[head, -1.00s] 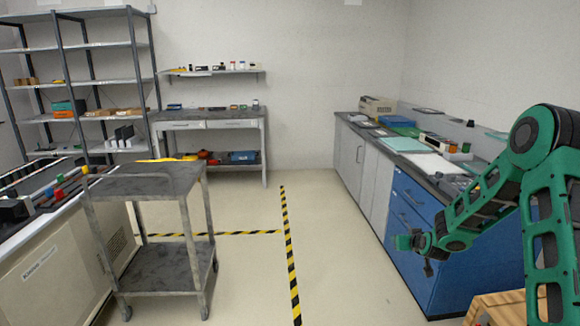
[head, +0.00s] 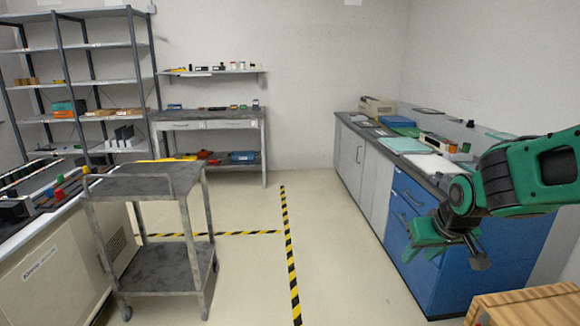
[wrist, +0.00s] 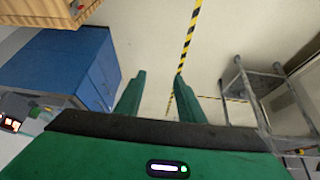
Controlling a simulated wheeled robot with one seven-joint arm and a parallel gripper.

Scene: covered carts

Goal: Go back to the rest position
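My gripper (head: 430,245) hangs at the end of my green arm on the right of the head view, in front of the blue drawer cabinet (head: 410,205). In the wrist view my gripper (wrist: 158,85) shows two green fingers standing apart, with bare floor between them and nothing held. The fingers point out over the floor and touch nothing that I can see.
A grey two-shelf cart (head: 160,278) stands at left, beside a bench. A wooden crate (head: 530,305) is at the lower right, below my arm. Striped tape (head: 288,250) crosses the open floor in the middle. A workbench (head: 210,118) stands at the back.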

